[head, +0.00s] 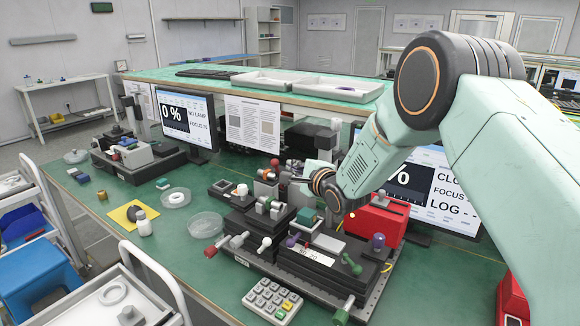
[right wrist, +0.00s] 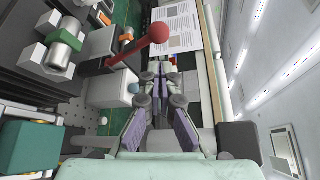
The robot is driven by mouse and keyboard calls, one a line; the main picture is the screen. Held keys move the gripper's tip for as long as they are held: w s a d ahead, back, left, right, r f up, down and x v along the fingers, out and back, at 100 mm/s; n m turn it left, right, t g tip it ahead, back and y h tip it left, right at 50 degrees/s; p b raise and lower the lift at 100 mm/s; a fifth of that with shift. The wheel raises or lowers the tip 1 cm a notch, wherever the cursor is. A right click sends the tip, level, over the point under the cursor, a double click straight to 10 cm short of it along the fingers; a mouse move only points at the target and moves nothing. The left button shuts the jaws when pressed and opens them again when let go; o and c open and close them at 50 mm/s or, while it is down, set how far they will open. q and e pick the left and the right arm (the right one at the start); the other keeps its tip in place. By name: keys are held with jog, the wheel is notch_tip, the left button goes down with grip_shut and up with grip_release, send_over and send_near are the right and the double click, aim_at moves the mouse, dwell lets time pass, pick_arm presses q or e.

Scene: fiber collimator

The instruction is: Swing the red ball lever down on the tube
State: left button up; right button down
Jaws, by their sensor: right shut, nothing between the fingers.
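The red ball lever shows in the right wrist view: a red ball (right wrist: 158,33) on a thin red rod that slants down-left to a dark block. In the head view my right gripper (head: 292,178) is small and partly hidden among the parts behind the black stages. My left gripper is not in view.
Black stages (head: 325,262) with coloured knobs crowd the bench around my right wrist. A red box (head: 378,222) stands close right of it, and monitors (head: 190,118) stand behind. A keypad (head: 272,301) lies in front. The green bench top is clearer at left.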

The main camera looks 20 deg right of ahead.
jog(key=shift+a+f+n+t+b, duration=0.1)
jog(key=shift+a+n+t+b, duration=0.4)
jog(key=shift+a, duration=0.4)
jog(key=shift+n, duration=0.3)
